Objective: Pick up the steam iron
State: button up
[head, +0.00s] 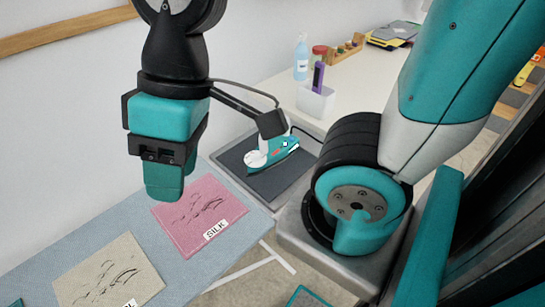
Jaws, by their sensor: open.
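The steam iron (283,152), white and teal, rests on a dark grey mat (263,185) at the end of the ironing board. A black part on my arm hides some of its top. My gripper (164,190) points down above the board, left of the iron in the picture and apart from it. It is seen from the side, with its fingers overlapping. It is open, and nothing shows between its fingers.
A pink SILK cloth (190,222) and a beige cloth (105,275) lie on the blue ironing board (60,236). Behind the iron, a white box (315,103), a blue spray bottle (301,58) and a wooden rack (345,50) stand on a pale counter (365,80).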

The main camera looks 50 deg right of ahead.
aim_at(274, 152)
jog(key=k, duration=0.5)
jog(key=z, duration=0.9)
jog(key=i, duration=0.45)
